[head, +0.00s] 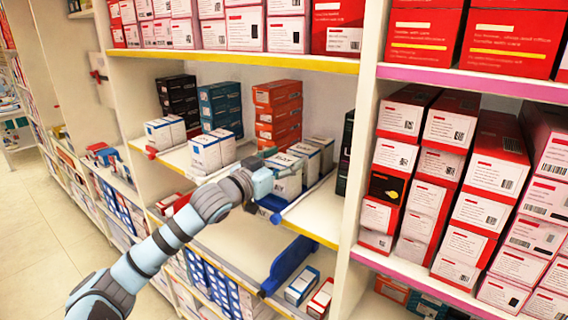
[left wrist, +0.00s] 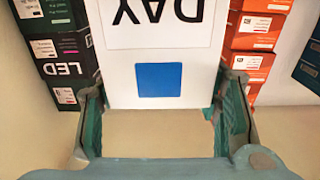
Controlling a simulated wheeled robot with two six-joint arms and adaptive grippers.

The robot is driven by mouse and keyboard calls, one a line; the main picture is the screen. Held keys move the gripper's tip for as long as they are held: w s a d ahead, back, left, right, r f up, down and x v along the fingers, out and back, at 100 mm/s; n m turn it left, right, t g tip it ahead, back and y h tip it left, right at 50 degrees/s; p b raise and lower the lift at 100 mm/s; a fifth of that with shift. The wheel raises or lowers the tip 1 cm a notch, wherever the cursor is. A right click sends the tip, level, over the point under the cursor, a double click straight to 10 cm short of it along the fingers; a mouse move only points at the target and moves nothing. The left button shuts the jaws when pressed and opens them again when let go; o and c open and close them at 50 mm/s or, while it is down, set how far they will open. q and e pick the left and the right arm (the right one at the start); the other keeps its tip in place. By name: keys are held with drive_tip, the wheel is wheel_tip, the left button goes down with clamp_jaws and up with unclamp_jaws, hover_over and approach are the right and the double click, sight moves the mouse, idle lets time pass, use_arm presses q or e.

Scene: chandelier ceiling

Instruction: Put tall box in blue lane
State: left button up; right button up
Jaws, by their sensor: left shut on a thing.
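The tall box (head: 287,182) is white with a dark lower part in the head view. In the left wrist view the white box (left wrist: 155,40) shows the letters DAY upside down and a blue square. My left gripper (head: 262,178) is shut on it, with one finger on each side in the left wrist view (left wrist: 160,105). The box is at the shelf's front, above a blue lane stop (head: 271,204). Whether it touches the shelf I cannot tell. My right gripper is not in view.
White-and-blue boxes (head: 207,152) stand left of my gripper. Grey-white boxes (head: 306,158) are close behind the held box. Orange boxes (head: 277,112) and black boxes (head: 178,95) are stacked at the back. A white upright (head: 360,150) bounds the bay on the right.

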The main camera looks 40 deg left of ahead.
use_arm(q)
drive_tip(key=shift+w, duration=0.15)
drive_tip(key=shift+d, duration=0.1)
drive_tip(key=o, duration=1.2)
drive_tip(key=shift+s, duration=0.25)
drive_tip(key=shift+c, duration=0.2)
drive_tip(key=shift+o, duration=1.1)
drive_tip(key=shift+s+r, duration=0.15)
drive_tip(key=shift+s, duration=0.1)
drive_tip(key=shift+w, duration=0.15)
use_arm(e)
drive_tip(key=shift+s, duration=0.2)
